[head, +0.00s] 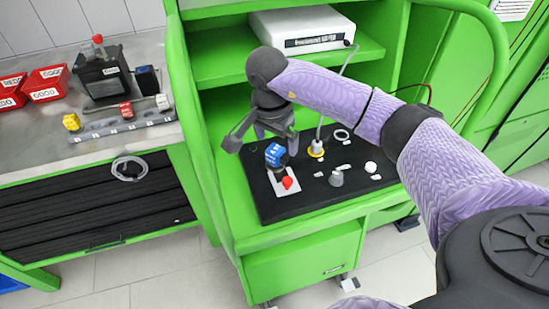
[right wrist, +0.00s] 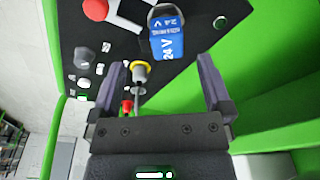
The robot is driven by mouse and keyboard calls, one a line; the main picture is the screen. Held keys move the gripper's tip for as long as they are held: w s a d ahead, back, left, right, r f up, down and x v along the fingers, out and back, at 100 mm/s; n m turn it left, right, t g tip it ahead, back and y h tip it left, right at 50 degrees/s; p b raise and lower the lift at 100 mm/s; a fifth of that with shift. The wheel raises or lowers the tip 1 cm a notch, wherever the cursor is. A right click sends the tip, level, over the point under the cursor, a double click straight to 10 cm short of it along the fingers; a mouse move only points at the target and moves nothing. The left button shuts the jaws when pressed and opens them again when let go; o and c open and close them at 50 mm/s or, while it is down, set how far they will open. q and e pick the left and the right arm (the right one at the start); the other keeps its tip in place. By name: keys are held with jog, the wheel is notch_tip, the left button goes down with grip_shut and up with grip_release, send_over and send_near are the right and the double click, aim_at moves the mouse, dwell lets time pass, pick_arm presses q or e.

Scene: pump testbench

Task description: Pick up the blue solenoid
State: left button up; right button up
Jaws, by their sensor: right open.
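The blue solenoid (head: 275,154) stands on the black panel of the green bench, at the panel's left side, near a red knob. In the right wrist view the solenoid (right wrist: 167,38) shows at the top centre, with "24 V" on its blue face. My right gripper (head: 262,141) is over the panel's back left, close to the solenoid in the head view. In the right wrist view its two fingers (right wrist: 163,75) are spread wide with the solenoid beyond the tips. Nothing is held between them. My left gripper is not in view.
The black panel (head: 318,190) also carries a red knob (head: 287,182), a yellow-ringed fitting with a cable (head: 316,149), a grey knob (head: 336,178) and a white knob (head: 371,167). A white instrument box (head: 303,29) sits on the shelf above. Red bins (head: 46,83) stand on the left table.

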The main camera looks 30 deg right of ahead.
aim_at(277, 150)
jog(key=f, duration=0.5)
jog(key=shift+w+d+f, duration=0.15)
jog(key=shift+w+d, duration=0.1)
jog(key=shift+d, duration=0.15)
grip_shut()
